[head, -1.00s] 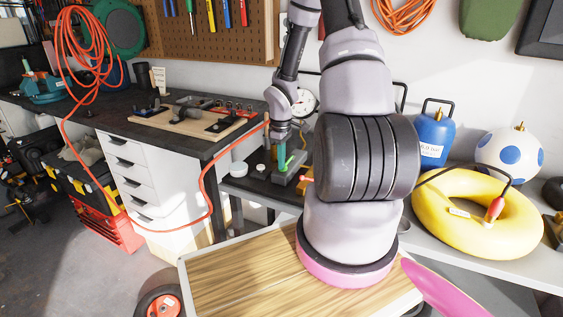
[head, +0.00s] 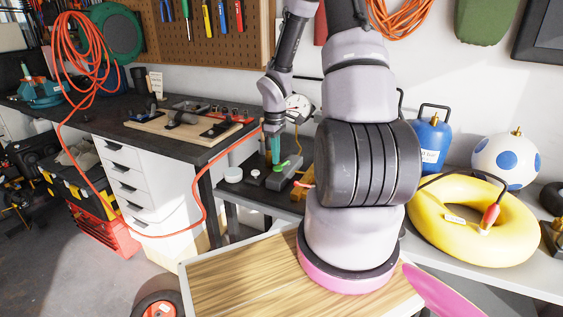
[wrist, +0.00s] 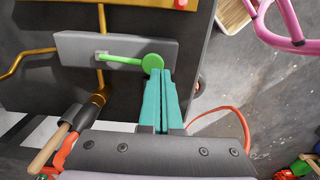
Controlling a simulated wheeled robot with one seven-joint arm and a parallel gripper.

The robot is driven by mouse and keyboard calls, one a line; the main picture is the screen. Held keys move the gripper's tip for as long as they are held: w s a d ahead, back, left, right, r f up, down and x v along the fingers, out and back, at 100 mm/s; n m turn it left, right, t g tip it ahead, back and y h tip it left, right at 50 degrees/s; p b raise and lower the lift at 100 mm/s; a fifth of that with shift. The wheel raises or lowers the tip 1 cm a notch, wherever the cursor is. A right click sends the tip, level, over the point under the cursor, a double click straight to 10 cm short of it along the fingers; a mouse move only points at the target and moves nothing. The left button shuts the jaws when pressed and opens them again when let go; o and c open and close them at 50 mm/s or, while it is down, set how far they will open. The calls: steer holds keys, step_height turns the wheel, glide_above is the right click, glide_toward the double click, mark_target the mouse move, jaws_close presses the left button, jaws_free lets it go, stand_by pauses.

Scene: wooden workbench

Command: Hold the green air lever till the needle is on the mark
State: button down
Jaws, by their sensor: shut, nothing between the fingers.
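The green air lever (head: 283,166) sits on a grey block (head: 287,174) on the dark bench. In the wrist view the lever (wrist: 125,60) runs from the block's middle to a round green end at its right. My gripper (head: 275,162) has teal fingers, shut together with nothing between them. In the wrist view its fingertips (wrist: 159,75) are right beside the lever's round end; I cannot tell whether they touch it. The white dial gauge (head: 298,106) stands behind my gripper, partly hidden by my arm. Its needle and mark are too small to read.
An orange hose (head: 200,190) hangs by the bench. A white round lid (head: 233,174) and a dark block with a pale knob (head: 255,177) stand left of the lever block. A blue bottle (head: 431,145) and yellow ring (head: 470,225) are to the right.

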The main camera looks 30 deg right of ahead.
step_height(320, 180, up, 11)
steer(key=shift+a, duration=0.2)
steer(key=shift+s+r, duration=0.1)
stand_by(1.0)
steer(key=s+a+r+m+t, duration=0.2)
steer(key=s+a+r+m, duration=0.1)
steer(key=s+r, duration=0.3)
steer(key=s+a+r+m+t+y, duration=0.1)
steer(key=s+a+r+m+t, duration=0.2)
steer(key=r, duration=0.7)
steer(key=s+a+r+m+t+y, duration=0.1)
steer(key=s+a+r+m+t, duration=0.1)
steer(key=s+r+m, duration=0.3)
steer(key=s+a+r, duration=0.1)
steer(key=s+r, duration=0.2)
steer(key=s, duration=0.2)
steer(key=shift+s+r+m, duration=0.4)
steer(key=shift+w, duration=0.1)
